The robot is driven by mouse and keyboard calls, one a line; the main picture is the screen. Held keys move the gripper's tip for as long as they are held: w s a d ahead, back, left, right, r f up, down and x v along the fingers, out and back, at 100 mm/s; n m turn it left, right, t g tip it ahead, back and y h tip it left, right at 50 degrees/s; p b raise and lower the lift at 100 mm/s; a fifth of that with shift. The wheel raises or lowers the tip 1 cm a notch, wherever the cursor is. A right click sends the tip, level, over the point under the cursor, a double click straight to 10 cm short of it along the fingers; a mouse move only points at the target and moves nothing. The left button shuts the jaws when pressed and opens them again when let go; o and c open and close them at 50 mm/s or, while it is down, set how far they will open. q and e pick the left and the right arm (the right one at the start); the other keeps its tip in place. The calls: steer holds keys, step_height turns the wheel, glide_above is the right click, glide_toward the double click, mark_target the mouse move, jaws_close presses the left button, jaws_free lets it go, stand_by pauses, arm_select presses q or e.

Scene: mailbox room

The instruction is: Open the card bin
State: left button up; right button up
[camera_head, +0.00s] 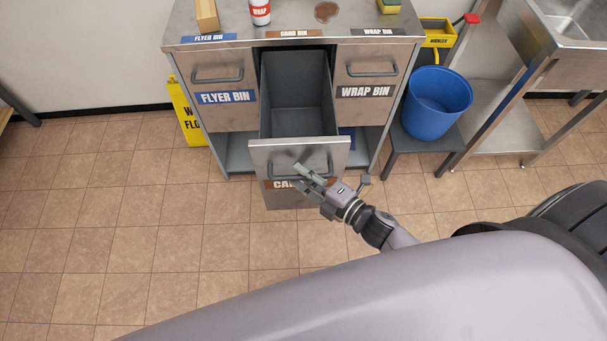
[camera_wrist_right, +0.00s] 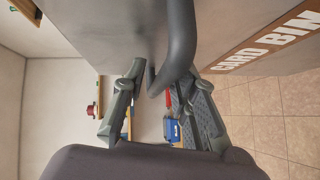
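The card bin (camera_head: 297,95) is a grey drawer in the middle of the metal cabinet. It stands pulled well out, and its empty-looking inside shows from above. Its front panel (camera_head: 270,152) has a bar handle, which looms dark in the right wrist view (camera_wrist_right: 180,45), and a brown "CARD BIN" label (camera_wrist_right: 270,45), partly hidden by my gripper in the head view. My right gripper (camera_head: 304,178) is at the handle. In the right wrist view its fingers (camera_wrist_right: 160,85) are spread, with the handle bar between or just beyond them; contact is unclear. My left gripper is out of view.
The flyer bin (camera_head: 222,78) and wrap bin (camera_head: 362,68) on either side are shut. A yellow floor sign (camera_head: 184,110) stands left of the cabinet. A blue bucket (camera_head: 437,105) sits on a low stand at right, near a sink table. Tiled floor in front is clear.

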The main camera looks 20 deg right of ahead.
stand_by(0.3)
steer(key=v, duration=1.2)
steer(key=s+d+f+m+g+h, duration=0.2)
steer(key=f+m, duration=0.2)
steer(key=f, duration=0.5)
steer(key=s+d+f+m+g+h, duration=0.2)
steer(key=s+d+f+m+h, duration=0.15)
steer(key=f, duration=0.65)
steer(key=s+d+f+m+g+h, duration=0.1)
steer(key=s+f+m+g+h, duration=0.1)
steer(key=f+m, duration=0.5)
steer(key=s+f+m+g, duration=0.1)
steer(key=s+f+g, duration=0.1)
steer(key=s+f, duration=0.2)
steer(key=s+a+f+m+g, duration=0.1)
steer(key=s+f+m+g, duration=0.1)
steer(key=s+f, duration=0.3)
steer(key=s+a+f+m+g, duration=0.1)
steer(key=s+f+m+g, duration=0.1)
steer(key=s+f, duration=0.3)
steer(key=shift+s+f+g+h, duration=0.2)
steer(key=shift+s+g+h, duration=0.3)
steer(key=shift+s, duration=0.8)
